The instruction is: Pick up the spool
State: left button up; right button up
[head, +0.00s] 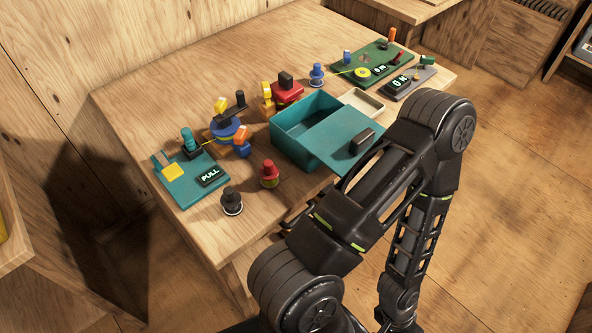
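Several small spool-like pieces stand upright on the wooden table, and I cannot tell which one is the task's spool. A black one with a pale lower band (231,202) stands near the front edge. A red one (269,175) stands to its right, and a blue one (317,75) stands farther back, behind the teal box. A dark arm, apparently my right, crosses the front right of the view. Its gripper is mostly hidden behind its links near the table's front edge, so its opening cannot be made out. My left gripper is not in view.
An open teal box (293,141) with its lid slid to the right sits mid-table. A green board (202,188) marked PULL is at left. A blue reel (225,128) and a red reel (287,92) stand behind. Another green board (345,67) is at far right.

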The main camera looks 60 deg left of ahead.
aim_at(269, 173)
jog(key=k+j, duration=0.2)
jog(key=k, duration=0.25)
jog(key=k+j, duration=0.15)
jog(key=k, duration=0.25)
